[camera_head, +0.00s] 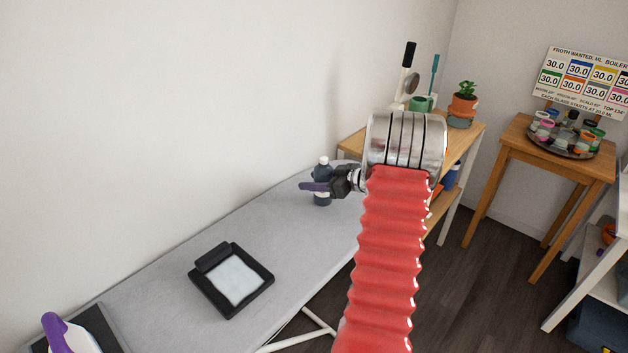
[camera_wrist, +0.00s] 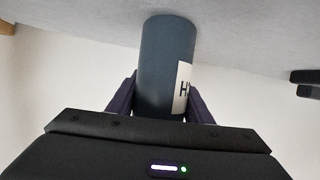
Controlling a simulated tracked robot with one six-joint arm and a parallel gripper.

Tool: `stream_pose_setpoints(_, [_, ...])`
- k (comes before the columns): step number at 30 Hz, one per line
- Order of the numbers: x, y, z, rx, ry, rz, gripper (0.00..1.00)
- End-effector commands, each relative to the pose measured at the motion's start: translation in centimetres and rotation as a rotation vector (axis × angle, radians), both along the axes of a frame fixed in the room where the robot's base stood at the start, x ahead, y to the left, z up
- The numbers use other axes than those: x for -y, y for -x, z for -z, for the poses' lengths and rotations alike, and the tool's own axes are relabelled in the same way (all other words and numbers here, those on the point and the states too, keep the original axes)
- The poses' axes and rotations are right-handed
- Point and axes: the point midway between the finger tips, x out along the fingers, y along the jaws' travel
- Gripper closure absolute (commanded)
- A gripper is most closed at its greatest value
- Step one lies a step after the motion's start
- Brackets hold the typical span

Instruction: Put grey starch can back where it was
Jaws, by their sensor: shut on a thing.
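The grey starch can (camera_head: 322,168) is a dark blue-grey cylinder with a light cap. It stands upright at the far end of the grey ironing board (camera_head: 230,225), near the wall. My gripper (camera_head: 314,187) has its purple fingers around the can's middle and is shut on it. In the wrist view the can (camera_wrist: 165,55) fills the space between the two fingers (camera_wrist: 160,95), and part of a white label with dark letters shows. Its base looks to be at or just above the grey surface; I cannot tell if it touches.
A black tray with a pale pad (camera_head: 238,279) lies mid-board. A purple and white iron (camera_head: 66,335) is at the near left. A wooden shelf (camera_head: 455,160) with a potted plant (camera_head: 464,100) stands behind my arm. A wooden stool (camera_head: 560,150) holds a tray of small jars.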

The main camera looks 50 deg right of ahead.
Motion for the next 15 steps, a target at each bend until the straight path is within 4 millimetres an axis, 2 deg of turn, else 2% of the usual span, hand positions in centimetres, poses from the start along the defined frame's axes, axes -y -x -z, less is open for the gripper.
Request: stream_pose_setpoints(15, [0.02,-0.02,0.29,0.001,0.0,0.0,0.95])
